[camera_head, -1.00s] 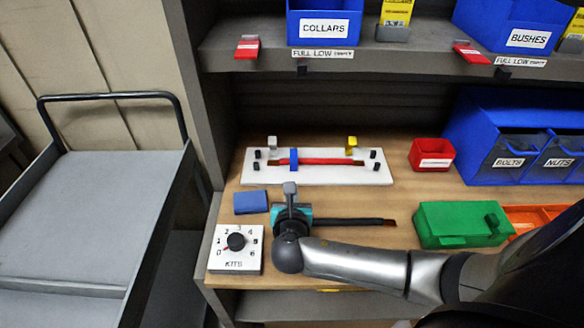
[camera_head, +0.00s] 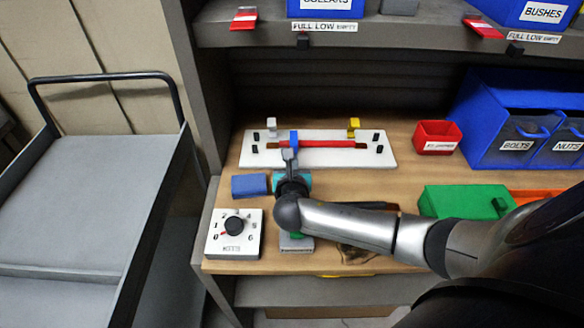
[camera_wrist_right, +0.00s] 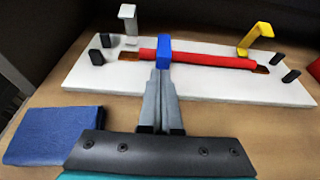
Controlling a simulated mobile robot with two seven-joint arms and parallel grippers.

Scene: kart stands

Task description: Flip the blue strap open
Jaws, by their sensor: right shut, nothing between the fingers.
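The blue strap (camera_head: 294,141) stands upright across the red rod (camera_head: 330,143) on the white fixture board (camera_head: 255,158). In the right wrist view the blue strap (camera_wrist_right: 164,49) sits over the left part of the red rod (camera_wrist_right: 220,59). My right gripper (camera_head: 289,154) is shut and empty, its fingertips at the near side of the strap; they also show in the right wrist view (camera_wrist_right: 162,73). Whether the tips touch the strap I cannot tell. A grey clamp (camera_wrist_right: 128,22) and a yellow clamp (camera_wrist_right: 258,36) stand up at the board's back. My left gripper is not seen.
A blue block (camera_head: 249,186) and a white dial box (camera_head: 234,246) lie left of my right arm. A red bin (camera_head: 437,137), a green box (camera_head: 462,202) and blue bins (camera_head: 500,95) stand to the right. The shelf above (camera_head: 400,30) limits height.

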